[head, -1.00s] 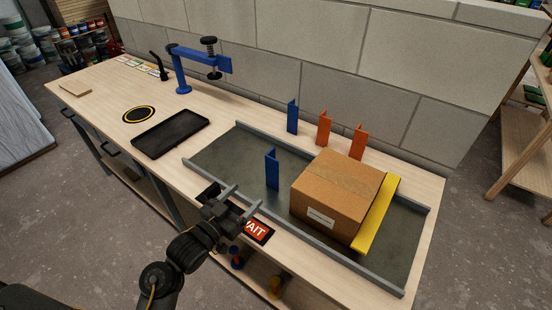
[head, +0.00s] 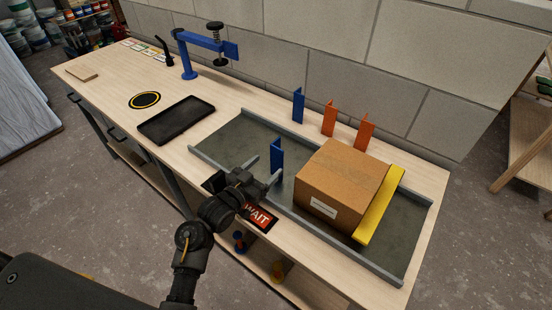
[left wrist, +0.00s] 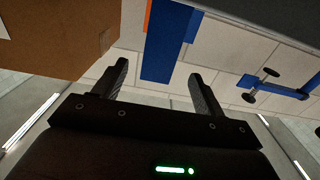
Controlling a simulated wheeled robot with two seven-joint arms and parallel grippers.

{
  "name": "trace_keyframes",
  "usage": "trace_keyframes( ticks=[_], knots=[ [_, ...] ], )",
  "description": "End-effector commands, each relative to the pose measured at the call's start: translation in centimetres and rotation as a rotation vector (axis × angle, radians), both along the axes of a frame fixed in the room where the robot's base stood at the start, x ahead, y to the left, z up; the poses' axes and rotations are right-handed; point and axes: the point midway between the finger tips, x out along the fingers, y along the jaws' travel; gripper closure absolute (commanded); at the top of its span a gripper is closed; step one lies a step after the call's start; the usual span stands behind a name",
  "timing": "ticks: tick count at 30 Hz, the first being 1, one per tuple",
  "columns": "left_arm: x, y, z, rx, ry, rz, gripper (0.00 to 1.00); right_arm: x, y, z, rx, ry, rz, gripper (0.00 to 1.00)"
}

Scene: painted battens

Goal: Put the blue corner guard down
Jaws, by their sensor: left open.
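A blue corner guard (head: 278,160) stands upright on the grey metal tray (head: 222,147), left of the cardboard box (head: 342,180) and apart from it. My left gripper (head: 268,169) is open and empty at the tray's front edge, its fingers pointing at this guard. In the left wrist view the blue guard (left wrist: 168,45) appears ahead, in line with the gap between the open fingers (left wrist: 160,80). I cannot tell whether the fingertips overlap it. A second blue corner guard (head: 298,106) stands behind the tray. My right gripper is not in view.
A WAIT sign (head: 258,217) lies at the bench's front edge. A black tray (head: 177,120), a ringed disc (head: 145,100) and a blue clamp (head: 188,60) are further left.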

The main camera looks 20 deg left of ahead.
Motion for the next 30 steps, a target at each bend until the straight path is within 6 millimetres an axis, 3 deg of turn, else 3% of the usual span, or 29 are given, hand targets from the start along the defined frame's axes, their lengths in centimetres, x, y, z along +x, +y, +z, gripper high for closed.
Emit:
trace_keyframes(
  ticks=[7, 16, 27, 30],
  knots=[
    [3.1, -1.3, 0.2, -0.001, 0.0, 0.0, 0.29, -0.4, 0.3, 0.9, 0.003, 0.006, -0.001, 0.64],
    [3.4, -1.4, 0.0, 0.0, 0.0, 0.0, 0.3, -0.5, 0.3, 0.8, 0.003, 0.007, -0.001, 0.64],
    [3.4, -1.4, 0.1, 0.0, 0.0, 0.0, 0.78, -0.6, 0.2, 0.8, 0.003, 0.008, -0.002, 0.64],
    [3.4, -1.4, 0.1, 0.0, -0.001, 0.0, 0.82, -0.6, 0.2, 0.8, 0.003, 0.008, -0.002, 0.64]
  ],
)
